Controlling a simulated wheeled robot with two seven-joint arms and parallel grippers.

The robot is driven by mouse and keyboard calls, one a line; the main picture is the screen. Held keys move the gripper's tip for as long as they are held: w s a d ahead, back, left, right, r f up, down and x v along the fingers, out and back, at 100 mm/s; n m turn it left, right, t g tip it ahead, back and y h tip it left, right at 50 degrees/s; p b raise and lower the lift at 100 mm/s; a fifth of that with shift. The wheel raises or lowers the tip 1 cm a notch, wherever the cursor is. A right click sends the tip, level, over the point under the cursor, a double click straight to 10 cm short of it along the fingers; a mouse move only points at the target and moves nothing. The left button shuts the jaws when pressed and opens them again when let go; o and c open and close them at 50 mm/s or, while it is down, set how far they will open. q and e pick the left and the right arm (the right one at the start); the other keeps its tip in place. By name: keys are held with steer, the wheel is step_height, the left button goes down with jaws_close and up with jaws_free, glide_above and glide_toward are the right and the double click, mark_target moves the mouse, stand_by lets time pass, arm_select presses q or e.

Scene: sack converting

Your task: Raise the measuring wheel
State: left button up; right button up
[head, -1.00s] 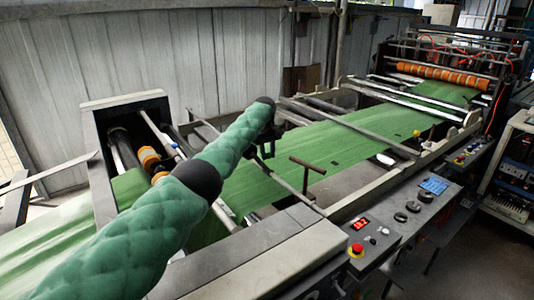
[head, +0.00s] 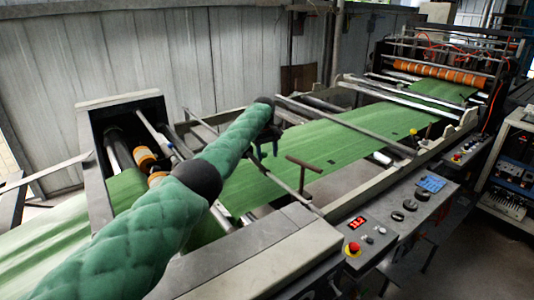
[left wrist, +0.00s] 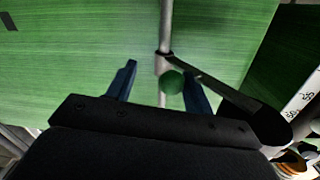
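My left gripper (head: 268,149) hangs above the green web (head: 330,145), just left of a brown T-shaped handle (head: 305,164). In the left wrist view the two dark blue fingers of the left gripper (left wrist: 160,78) are apart. A small round green piece (left wrist: 172,82) shows between them, nearer the right finger; I cannot tell whether it touches. A grey rod (left wrist: 166,25) with a collar crosses the web there, and a dark lever (left wrist: 235,98) runs from it to the lower right. I cannot tell for sure which part is the measuring wheel. My right gripper is not in view.
A control panel (head: 390,215) with a red display and a red emergency button (head: 353,249) lies at the right. Machine side rails (head: 345,215) border the web. Orange rollers (head: 440,72) stand at the far end. A metal wall (head: 170,60) closes the back.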

arm_select(q)
steer(key=shift+a+r, duration=0.1)
steer(key=shift+r, duration=0.05)
steer(key=shift+a, duration=0.15)
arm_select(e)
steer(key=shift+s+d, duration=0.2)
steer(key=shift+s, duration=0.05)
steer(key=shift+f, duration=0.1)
arm_select(q)
steer(key=shift+r, duration=0.2)
steer(key=r+b, duration=0.1)
steer(key=r, duration=0.3)
steer(key=r+b, duration=0.1)
steer(key=r, duration=0.1)
steer(key=shift+a+r+b, duration=0.15)
steer(key=shift+a+b, duration=0.1)
steer(key=shift+b, duration=0.05)
steer(key=shift+r, duration=0.5)
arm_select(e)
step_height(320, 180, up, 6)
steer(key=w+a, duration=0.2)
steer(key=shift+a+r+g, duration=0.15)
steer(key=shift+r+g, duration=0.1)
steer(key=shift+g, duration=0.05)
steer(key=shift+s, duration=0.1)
